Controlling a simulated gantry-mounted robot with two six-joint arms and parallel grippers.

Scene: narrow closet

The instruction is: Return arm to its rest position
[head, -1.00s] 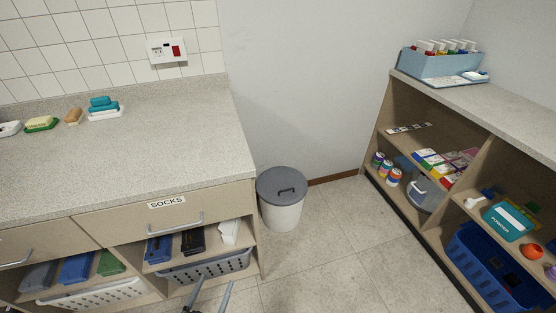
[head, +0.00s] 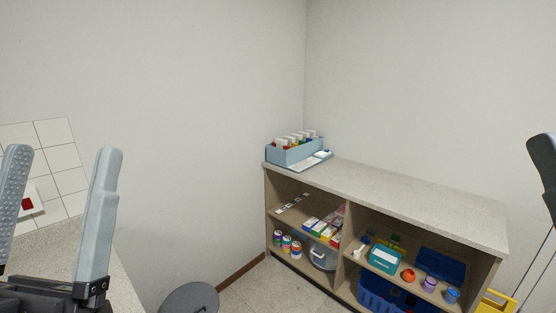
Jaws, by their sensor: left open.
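My left gripper (head: 58,215) stands upright at the lower left of the head view, close to the camera. Its two grey fingers are wide apart with nothing between them. It is in front of the left counter and the tiled wall. At the right edge a dark part (head: 546,165) of my right arm side shows, cut off by the frame; whether its jaws are open or shut does not show.
A grey-lidded bin (head: 190,300) is at the bottom. The left counter (head: 118,290) is mostly cut off. Bare floor (head: 275,286) lies between.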

